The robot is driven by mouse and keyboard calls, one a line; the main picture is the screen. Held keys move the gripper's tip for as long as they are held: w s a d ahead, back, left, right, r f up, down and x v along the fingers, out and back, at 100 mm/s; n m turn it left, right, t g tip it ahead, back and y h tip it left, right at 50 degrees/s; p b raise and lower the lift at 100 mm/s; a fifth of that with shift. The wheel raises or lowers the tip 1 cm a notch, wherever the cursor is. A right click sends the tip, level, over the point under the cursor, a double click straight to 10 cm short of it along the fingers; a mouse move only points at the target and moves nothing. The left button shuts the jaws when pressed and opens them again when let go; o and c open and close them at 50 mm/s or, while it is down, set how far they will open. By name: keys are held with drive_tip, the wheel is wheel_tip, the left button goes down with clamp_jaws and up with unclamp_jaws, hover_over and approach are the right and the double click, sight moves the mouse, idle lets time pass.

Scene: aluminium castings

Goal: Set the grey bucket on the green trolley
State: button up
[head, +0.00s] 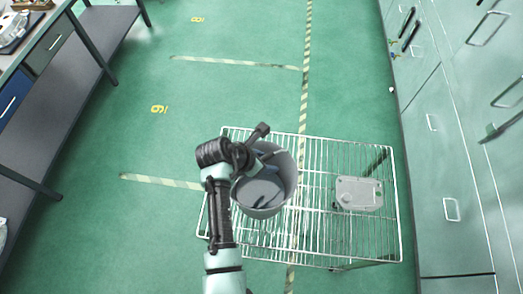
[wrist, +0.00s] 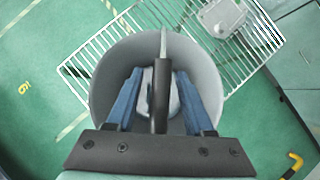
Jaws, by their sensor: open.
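The grey bucket (head: 286,177) stands upright over the left part of a wire-topped trolley (head: 322,160), and appears to rest on it. Green floor shows through the pale wires. My gripper (head: 265,164) is over the bucket's mouth. In the wrist view the bucket (wrist: 103,88) fills the middle, with the wire top (wrist: 243,62) beyond it. My gripper's blue fingers (wrist: 158,76) are open and spread on either side of a dark upright bar, likely the bucket's handle grip, apart from it. The bucket's underside is hidden.
A grey casting (head: 358,194) lies on the right part of the wire top. Grey cabinets (head: 455,170) stand close along the right. A workbench (head: 70,90) with drawers is at upper left. Open green floor lies between. A yellow hooked object (wrist: 292,165) shows at lower right of the wrist view.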

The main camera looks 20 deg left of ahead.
drive_tip(key=b+v, duration=0.2)
drive_tip(key=v, duration=1)
drive_tip(key=w+d+r+m+t+y, duration=0.25)
drive_tip(key=w+r+m, duration=0.25)
drive_tip(key=r, duration=0.5)
drive_tip(key=w+d+r+m+t+y, duration=0.1)
drive_tip(key=w+r+m+t, duration=0.35)
drive_tip(key=r, duration=0.55)
drive_tip(key=w+d+r+m+t+y, duration=0.1)
drive_tip(key=w+r+m+t, duration=0.25)
drive_tip(key=r+m, duration=0.45)
drive_tip(key=s+d+r+m+t, duration=0.3)
drive_tip(key=s+d+r+m, duration=0.1)
drive_tip(key=r, duration=0.6)
drive_tip(key=s+d+r+m+t, duration=0.3)
drive_tip(key=s+r+m+t, duration=0.1)
drive_tip(key=r, duration=0.6)
drive_tip(key=s+d+r+m+t, duration=0.4)
drive_tip(key=s+r, duration=0.1)
drive_tip(key=r, duration=0.6)
drive_tip(key=shift+s+d+h, duration=0.2)
drive_tip(key=shift+d+h, duration=0.15)
drive_tip(key=shift+h, duration=0.1)
drive_tip(key=shift+m, duration=0.25)
